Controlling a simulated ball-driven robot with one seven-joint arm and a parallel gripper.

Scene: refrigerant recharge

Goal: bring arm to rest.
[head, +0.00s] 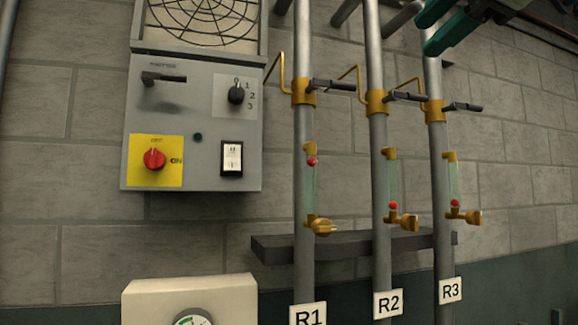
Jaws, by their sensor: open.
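My gripper (427,34) shows at the top right edge of the head view, with two green fingers pointing left and down. The fingers are apart and nothing shows between them. It is in front of the upper part of pipe R3 (432,75), above that pipe's valve handle (462,107). The rest of the dark arm is cut off by the top edge.
Pipes R1 (304,130) and R2 (378,135) stand left of R3, each with a brass valve, lever and sight glass. A grey control panel (195,120) hangs on the left. A beige box with a gauge (193,320) is below. A dark shelf (275,247) crosses behind the pipes.

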